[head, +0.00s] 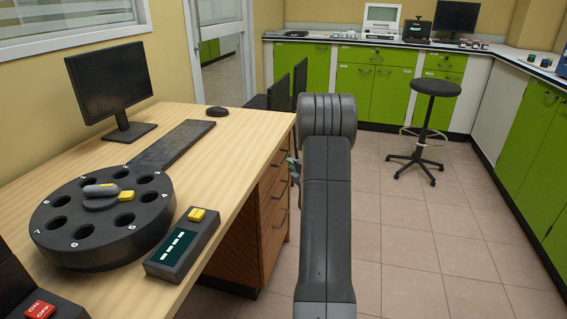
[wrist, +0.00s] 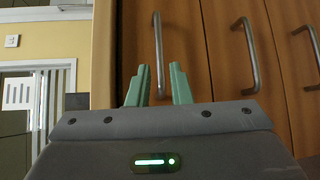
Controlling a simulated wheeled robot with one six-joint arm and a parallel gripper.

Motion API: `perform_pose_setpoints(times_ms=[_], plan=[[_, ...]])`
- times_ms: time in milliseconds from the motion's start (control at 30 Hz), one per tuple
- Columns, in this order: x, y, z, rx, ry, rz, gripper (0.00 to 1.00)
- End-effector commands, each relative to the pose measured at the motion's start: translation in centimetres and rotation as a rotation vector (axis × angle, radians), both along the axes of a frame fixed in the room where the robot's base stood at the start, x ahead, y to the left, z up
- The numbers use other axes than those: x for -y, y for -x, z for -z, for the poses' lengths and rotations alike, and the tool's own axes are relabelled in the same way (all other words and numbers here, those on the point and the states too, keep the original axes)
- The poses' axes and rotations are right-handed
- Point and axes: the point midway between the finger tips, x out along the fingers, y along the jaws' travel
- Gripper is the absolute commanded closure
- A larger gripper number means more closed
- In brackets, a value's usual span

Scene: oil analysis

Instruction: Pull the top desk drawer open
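The wooden desk's drawer column (head: 273,205) shows in the head view under the right end of the desk, with several drawer fronts. The top drawer (head: 280,158) appears closed. In the wrist view the drawers look turned on their side, and the leftmost front (wrist: 185,40), beside the desktop edge, appears to be the top drawer. Its metal bar handle (wrist: 158,50) lies between the green fingers of my gripper (wrist: 160,75). The fingers are apart, with a gap to either side of the handle. In the head view my gripper (head: 292,168) is partly hidden by my arm.
The desktop (head: 225,150) holds a monitor (head: 110,85), a keyboard, a mouse, a black round sample carousel (head: 100,235) and a small control box (head: 182,245). A black chair (head: 280,95) stands behind the desk. The tiled floor (head: 420,235) to the right is clear up to a stool (head: 420,120).

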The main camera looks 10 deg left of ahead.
Motion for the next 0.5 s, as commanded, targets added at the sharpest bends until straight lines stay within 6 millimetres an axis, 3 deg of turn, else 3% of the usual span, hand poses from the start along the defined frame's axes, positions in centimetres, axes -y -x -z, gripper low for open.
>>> perform_pose_setpoints(times_ms=[200,500], plan=[[-2.9,-3.0,0.7,0.001,-0.001,0.000,0.81],[-4.3,-4.7,0.9,-0.001,0.000,0.001,0.81]])
